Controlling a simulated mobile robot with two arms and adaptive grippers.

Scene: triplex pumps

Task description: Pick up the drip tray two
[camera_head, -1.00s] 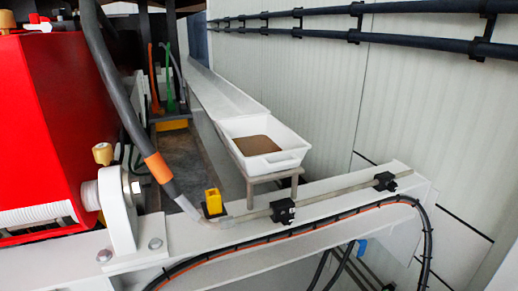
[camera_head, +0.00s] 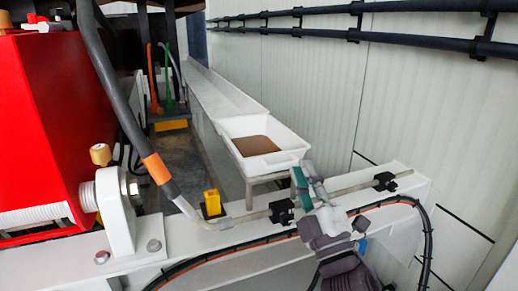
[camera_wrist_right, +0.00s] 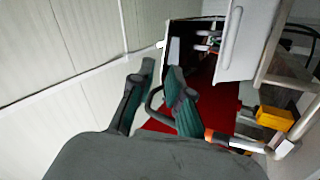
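The drip tray (camera_head: 288,158) is a white, shallow tray holding brown liquid. It sits level on a small grey stand at the near end of a long white trough. My right gripper (camera_head: 307,178) is in front of the tray's near right corner, apart from it, with its fingers pointing up in the head view. In the right wrist view the gripper (camera_wrist_right: 160,85) has its two teal-padded fingers apart with nothing between them. A white rimmed part at upper right there looks like the tray (camera_wrist_right: 238,50). My left gripper is not in view.
A white beam (camera_head: 240,237) with black clamps, a pipe and cables runs below the tray. A yellow block (camera_head: 213,201) and an orange-banded hose (camera_head: 157,167) stand left. A red pump housing (camera_head: 45,120) is further left. The panelled wall (camera_head: 400,100) is close on the right.

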